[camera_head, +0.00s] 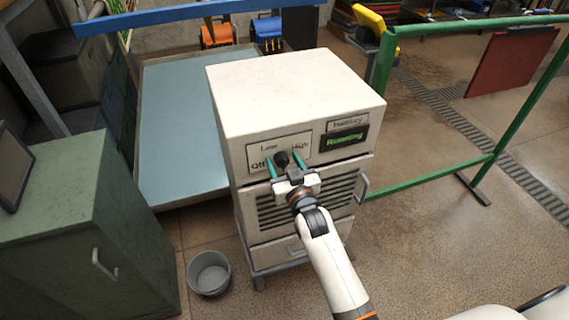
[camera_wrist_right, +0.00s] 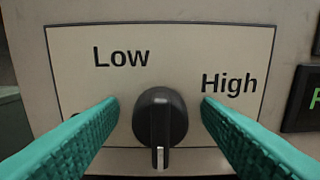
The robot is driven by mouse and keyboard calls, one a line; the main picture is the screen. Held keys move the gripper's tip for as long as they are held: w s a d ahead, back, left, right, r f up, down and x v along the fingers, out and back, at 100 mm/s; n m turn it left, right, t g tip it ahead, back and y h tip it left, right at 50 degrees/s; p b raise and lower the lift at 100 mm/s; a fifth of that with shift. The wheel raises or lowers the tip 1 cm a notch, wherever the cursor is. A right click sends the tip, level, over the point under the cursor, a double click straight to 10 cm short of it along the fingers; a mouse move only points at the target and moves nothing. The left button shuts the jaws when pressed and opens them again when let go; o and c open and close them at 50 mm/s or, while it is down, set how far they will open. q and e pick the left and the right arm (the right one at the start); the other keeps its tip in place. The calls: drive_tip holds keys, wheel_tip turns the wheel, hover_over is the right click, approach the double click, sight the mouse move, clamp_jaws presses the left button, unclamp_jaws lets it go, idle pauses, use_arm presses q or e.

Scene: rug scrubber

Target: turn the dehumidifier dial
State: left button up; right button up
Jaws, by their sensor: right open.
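The white dehumidifier (camera_head: 290,90) stands in the middle of the head view. Its front has a label plate reading Off, Low and High, and a lit display (camera_head: 345,139) reading "Running". The black dial (camera_wrist_right: 160,118) is in the centre of the right wrist view, its white mark pointing down; it also shows in the head view (camera_head: 282,159). My right gripper (camera_head: 289,164) is open, with its green fingers on either side of the dial. In the right wrist view a gap shows between the dial and each finger. My left gripper is not in view.
A green cabinet (camera_head: 60,220) stands at the left and a grey bucket (camera_head: 208,273) sits on the floor beside the dehumidifier. A green rail (camera_head: 430,178) is at the right. A blue-grey flat surface (camera_head: 175,125) lies behind left.

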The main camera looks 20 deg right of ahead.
drive_tip(key=shift+s, duration=0.1)
drive_tip(key=s+b, duration=0.1)
drive_tip(key=s, duration=1)
drive_tip(key=shift+s+d, duration=0.2)
drive_tip(key=shift+s, duration=0.2)
drive_tip(key=s+a+f+n+g, duration=0.1)
drive_tip(key=s+f+g, duration=0.25)
drive_tip(key=f, duration=0.85)
drive_tip(key=s+f+g, duration=0.3)
drive_tip(key=s+f, duration=0.1)
drive_tip(key=f, duration=0.7)
drive_tip(key=s+a+f+n+g, duration=0.1)
drive_tip(key=s+f+g, duration=0.25)
drive_tip(key=f, duration=0.85)
drive_tip(key=s+d+f+g, duration=0.2)
drive_tip(key=s+f, duration=0.3)
drive_tip(key=s, duration=0.4)
drive_tip(key=s+d+f+g, duration=0.2)
drive_tip(key=s+f, duration=0.4)
drive_tip(key=s, duration=0.4)
drive_tip(key=s+d+f+g, duration=0.3)
drive_tip(key=s+d+f, duration=0.1)
drive_tip(key=s, duration=0.5)
drive_tip(key=shift+s+f+h, duration=0.25)
drive_tip(key=shift+f+h, duration=0.05)
drive_tip(key=shift+f, duration=0.6)
